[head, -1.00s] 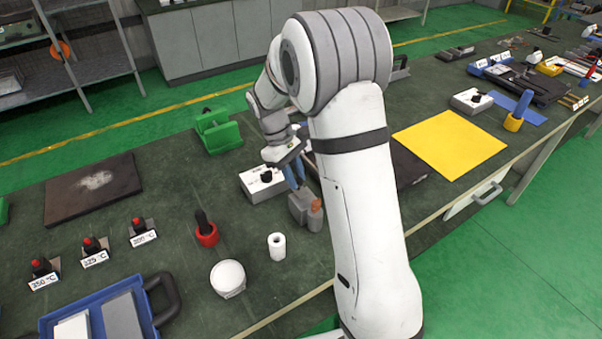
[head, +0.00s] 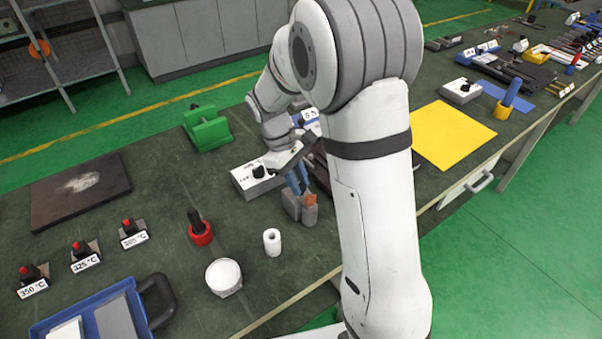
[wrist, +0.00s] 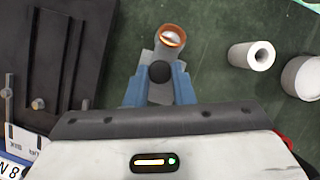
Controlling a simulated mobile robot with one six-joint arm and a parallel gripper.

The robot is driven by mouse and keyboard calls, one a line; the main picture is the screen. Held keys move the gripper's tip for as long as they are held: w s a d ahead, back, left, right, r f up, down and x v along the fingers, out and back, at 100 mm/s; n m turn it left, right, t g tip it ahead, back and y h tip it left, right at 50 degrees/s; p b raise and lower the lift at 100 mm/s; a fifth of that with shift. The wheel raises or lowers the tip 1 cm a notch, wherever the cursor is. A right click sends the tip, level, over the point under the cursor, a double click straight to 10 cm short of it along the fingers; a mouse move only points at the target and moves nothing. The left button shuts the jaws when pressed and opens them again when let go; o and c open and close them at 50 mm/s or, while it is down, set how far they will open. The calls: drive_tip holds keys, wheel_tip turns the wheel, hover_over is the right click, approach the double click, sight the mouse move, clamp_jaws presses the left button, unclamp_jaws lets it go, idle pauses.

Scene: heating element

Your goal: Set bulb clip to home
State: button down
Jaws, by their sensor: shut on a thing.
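The bulb clip seems to be the small grey block piece (head: 291,207) on the bench, with a copper-coloured ring (wrist: 172,36) on a grey cylinder beside it. A round black knob (wrist: 160,72) shows on it in the wrist view. My gripper (wrist: 159,84) has its blue fingers closed on either side of this knob, shut on the clip. In the head view my gripper (head: 297,180) points down onto the grey piece from above. The fingers and arm hide part of the clip. I cannot tell whether it touches the bench.
A white box with a black knob (head: 257,180) stands just left of my gripper. A white roll (head: 272,243), a round white container (head: 224,277) and a red-based holder (head: 201,235) stand to the left front. A yellow sheet (head: 450,135) lies right of my arm.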

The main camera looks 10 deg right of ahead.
drive_tip(key=shift+d, duration=0.2)
drive_tip(key=c, duration=1.5)
unclamp_jaws()
drive_tip(key=shift+d, duration=0.15)
drive_tip(key=shift+o, duration=1.3)
drive_tip(key=shift+s+a, duration=0.1)
drive_tip(key=shift+a, duration=0.1)
drive_tip(key=v, duration=0.8)
